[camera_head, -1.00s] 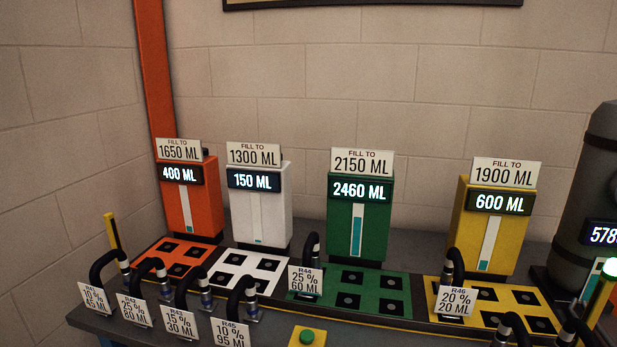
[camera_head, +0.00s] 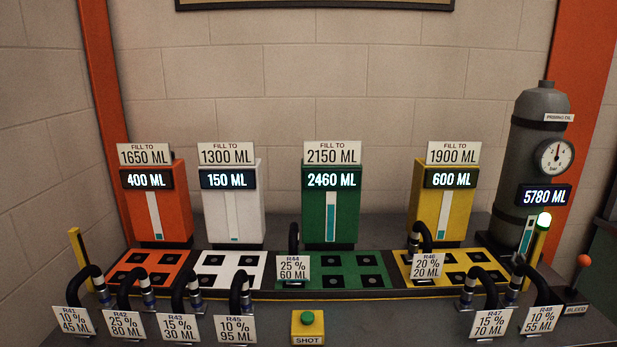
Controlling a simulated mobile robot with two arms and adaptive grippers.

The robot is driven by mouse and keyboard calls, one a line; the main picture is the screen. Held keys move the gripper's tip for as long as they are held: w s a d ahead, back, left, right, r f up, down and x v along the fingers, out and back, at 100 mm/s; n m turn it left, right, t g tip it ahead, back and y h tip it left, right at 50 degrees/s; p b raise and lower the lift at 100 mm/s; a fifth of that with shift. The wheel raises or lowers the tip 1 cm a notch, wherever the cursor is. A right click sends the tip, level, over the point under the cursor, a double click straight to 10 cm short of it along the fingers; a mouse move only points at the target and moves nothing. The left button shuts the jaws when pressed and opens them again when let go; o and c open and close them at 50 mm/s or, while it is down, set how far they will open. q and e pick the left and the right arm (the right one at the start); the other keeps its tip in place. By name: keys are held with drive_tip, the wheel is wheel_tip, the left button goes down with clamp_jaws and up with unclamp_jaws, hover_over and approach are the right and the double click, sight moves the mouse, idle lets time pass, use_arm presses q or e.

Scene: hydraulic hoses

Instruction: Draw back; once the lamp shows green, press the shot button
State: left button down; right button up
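The shot button (camera_head: 308,318) is a green round cap on a yellow box with a "SHOT" label, at the front middle of the bench. Neither of my grippers is in view, and nothing touches the button.
Orange (camera_head: 157,215), white (camera_head: 233,214), green (camera_head: 331,205) and yellow (camera_head: 443,206) tanks read 400, 150, 2460 and 600 ML. The grey priming oil tank (camera_head: 529,165) reads 5780 ML. Black tagged hoses line the front. A bleed lever (camera_head: 577,280) stands far right.

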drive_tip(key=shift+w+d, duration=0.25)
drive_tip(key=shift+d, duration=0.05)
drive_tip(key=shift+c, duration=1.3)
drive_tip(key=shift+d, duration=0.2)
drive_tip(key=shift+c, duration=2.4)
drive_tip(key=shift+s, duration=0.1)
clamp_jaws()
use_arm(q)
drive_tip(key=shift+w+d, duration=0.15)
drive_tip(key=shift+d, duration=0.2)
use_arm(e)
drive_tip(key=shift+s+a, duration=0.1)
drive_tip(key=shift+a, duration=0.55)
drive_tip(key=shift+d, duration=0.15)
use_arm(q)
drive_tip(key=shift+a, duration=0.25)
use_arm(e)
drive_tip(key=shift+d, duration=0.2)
